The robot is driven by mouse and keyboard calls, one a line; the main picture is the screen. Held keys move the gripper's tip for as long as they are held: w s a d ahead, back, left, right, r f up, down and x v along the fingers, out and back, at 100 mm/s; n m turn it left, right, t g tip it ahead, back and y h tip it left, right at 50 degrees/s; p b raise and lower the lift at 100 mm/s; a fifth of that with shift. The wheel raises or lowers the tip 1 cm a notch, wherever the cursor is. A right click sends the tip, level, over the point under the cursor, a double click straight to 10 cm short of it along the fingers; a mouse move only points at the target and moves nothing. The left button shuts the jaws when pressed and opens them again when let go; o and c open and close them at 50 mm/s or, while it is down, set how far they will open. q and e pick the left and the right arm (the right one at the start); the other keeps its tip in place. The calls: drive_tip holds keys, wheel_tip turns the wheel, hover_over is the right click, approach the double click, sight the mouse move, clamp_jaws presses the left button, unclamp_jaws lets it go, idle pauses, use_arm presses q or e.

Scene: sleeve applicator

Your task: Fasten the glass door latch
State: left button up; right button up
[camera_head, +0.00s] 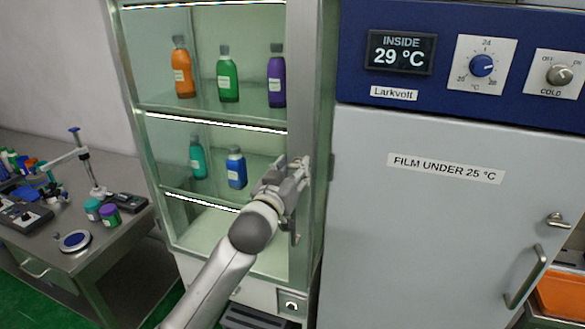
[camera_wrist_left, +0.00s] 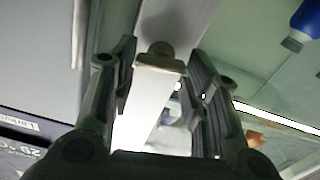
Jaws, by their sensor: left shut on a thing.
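The glass door (camera_head: 215,225) belongs to a tall lit cabinet and looks closed, with a metal frame along its right side. My left gripper (camera_head: 294,170) reaches up to that right frame strip from below. It is shut on the latch, a small grey knob-like piece (camera_wrist_left: 160,60) on the pale frame strip in the left wrist view. The fingers stand on either side of the latch there; their exact contact is hard to see. In the head view the gripper hides the latch. My right gripper is not in view.
Several bottles, such as a blue one (camera_head: 236,168), stand on shelves behind the glass. A grey Larkvolt unit (camera_head: 430,225) with a door handle (camera_head: 525,278) stands close on the right. A bench (camera_head: 120,225) with lab items is at the left.

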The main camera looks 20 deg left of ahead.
use_arm(q)
drive_tip(key=shift+m+p, duration=0.3)
drive_tip(key=shift+m, duration=0.7)
drive_tip(key=o, duration=1)
drive_tip(key=shift+s, duration=0.1)
drive_tip(key=s, duration=1.2)
drive_tip(key=shift+a, duration=0.2)
drive_tip(key=shift+w, duration=0.1)
